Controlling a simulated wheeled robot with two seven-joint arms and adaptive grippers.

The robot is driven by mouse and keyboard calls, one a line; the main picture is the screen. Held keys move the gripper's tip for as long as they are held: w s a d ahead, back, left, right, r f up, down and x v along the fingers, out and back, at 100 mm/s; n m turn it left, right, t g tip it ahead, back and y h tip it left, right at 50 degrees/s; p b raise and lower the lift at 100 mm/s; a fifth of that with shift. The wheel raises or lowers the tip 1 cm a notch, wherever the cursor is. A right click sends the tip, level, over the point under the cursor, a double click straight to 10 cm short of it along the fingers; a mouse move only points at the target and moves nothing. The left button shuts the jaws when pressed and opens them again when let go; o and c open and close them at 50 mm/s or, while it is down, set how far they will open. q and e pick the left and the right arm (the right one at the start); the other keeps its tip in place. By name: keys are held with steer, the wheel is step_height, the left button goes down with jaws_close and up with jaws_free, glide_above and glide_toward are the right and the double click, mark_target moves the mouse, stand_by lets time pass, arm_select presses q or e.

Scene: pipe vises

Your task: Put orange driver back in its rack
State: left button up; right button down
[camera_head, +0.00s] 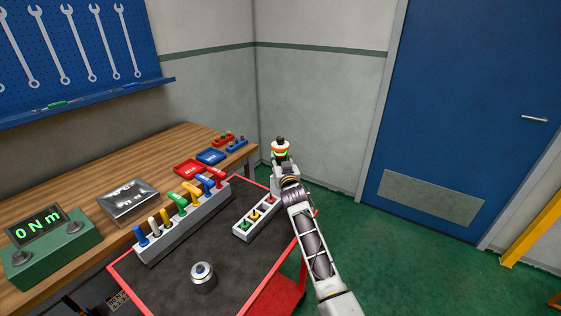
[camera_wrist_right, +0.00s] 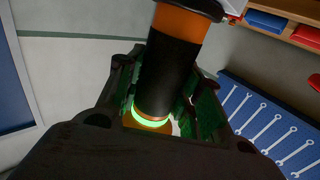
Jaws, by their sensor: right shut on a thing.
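My right gripper (camera_head: 281,163) is shut on the orange driver (camera_head: 280,148), above the far right corner of the red-edged cart. In the right wrist view the driver (camera_wrist_right: 185,30) has an orange body, a wide black grip band and a glowing green ring, and it stands between the gripper's green-lined fingers (camera_wrist_right: 160,110). A small pale rack (camera_head: 243,233) on the cart holds green, yellow and red pieces in a row. My right arm and gripper are close to its far end, and I cannot tell what is hidden there. My left gripper is not in view.
A long grey rack (camera_head: 190,231) of colourful-handled tools stands on the cart's left side. A round metal piece (camera_head: 203,278) sits near the front. The wooden bench (camera_head: 150,160) beyond carries red and blue trays and a green torque display (camera_head: 50,243). Wall and blue door lie behind.

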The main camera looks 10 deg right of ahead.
steer(key=c, duration=0.9)
jaws_free()
steer(key=shift+f, duration=0.2)
steer(key=shift+s, duration=0.15)
steer(key=shift+s+r, duration=0.1)
steer(key=shift+s, duration=0.55)
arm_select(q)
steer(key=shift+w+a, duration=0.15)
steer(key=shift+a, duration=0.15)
arm_select(e)
steer(key=shift+s+r, duration=0.15)
steer(key=shift+s, duration=3.05)
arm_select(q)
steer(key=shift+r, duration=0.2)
arm_select(e)
steer(key=shift+r, duration=0.15)
